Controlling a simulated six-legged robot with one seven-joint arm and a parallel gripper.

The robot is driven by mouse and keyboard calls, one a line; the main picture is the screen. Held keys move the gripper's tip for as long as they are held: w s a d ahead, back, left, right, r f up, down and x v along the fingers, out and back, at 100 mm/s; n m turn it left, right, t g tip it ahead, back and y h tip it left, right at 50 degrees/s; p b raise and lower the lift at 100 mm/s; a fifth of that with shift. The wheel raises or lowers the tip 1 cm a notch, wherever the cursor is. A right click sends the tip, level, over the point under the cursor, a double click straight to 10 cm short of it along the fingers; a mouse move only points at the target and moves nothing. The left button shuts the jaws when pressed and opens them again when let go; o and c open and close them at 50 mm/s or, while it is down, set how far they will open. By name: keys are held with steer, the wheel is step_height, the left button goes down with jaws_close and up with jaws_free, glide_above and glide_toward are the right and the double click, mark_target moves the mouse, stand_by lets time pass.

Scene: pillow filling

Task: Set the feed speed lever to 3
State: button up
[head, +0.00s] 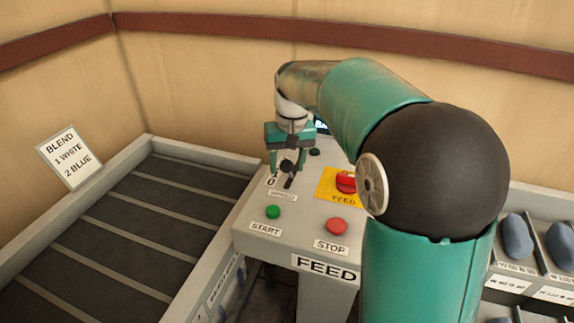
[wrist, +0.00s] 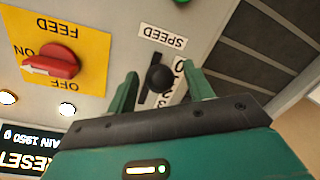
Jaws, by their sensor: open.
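The feed speed lever has a round black knob (wrist: 159,78) over a dark slot in the grey panel. In the wrist view the SPEED label (wrist: 162,38) is upside down, beside a white number strip (wrist: 179,88) with its 0 near the label. The knob hides part of the slot, so I cannot tell the exact number it stands at. My gripper (wrist: 161,73) is open, one green finger on each side of the knob, with gaps showing. In the head view my gripper (head: 288,160) points down over the panel around the knob, and the 0 shows beside the slot.
A red FEED switch (head: 345,183) on a yellow plate sits right of the lever. The green START button (head: 273,212) and red STOP button (head: 337,226) are nearer. A dark slatted bed (head: 150,215) lies left; bins with blue items (head: 517,236) stand right.

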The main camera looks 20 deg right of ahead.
steer(key=shift+w+f, duration=0.15)
steer(key=shift+f, duration=0.5)
steer(key=shift+c, duration=0.2)
jaws_close()
